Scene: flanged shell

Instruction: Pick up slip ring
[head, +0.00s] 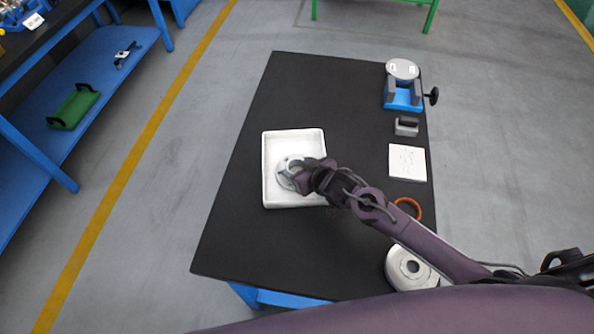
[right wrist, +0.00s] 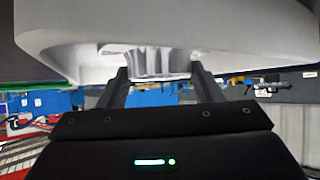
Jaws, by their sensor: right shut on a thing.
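A light grey round flanged part (head: 284,174), which I take for the slip ring, shows over the white tray (head: 268,197) in the head view. My right gripper (head: 303,172) reaches it from the right and is shut on it. In the right wrist view, a ribbed metallic hub (right wrist: 150,62) sits between the two fingers of my right gripper (right wrist: 160,75). A large pale rounded body fills the top of that view. I cannot tell whether the part is clear of the tray floor. My left gripper is not in view.
On the black table (head: 240,240), the right side holds a blue fixture (head: 403,101) with a dark knob, a grey block (head: 406,127), a white square plate (head: 407,162), an orange ring (head: 416,206) and a silver round housing (head: 396,275). The table left of the tray is clear.

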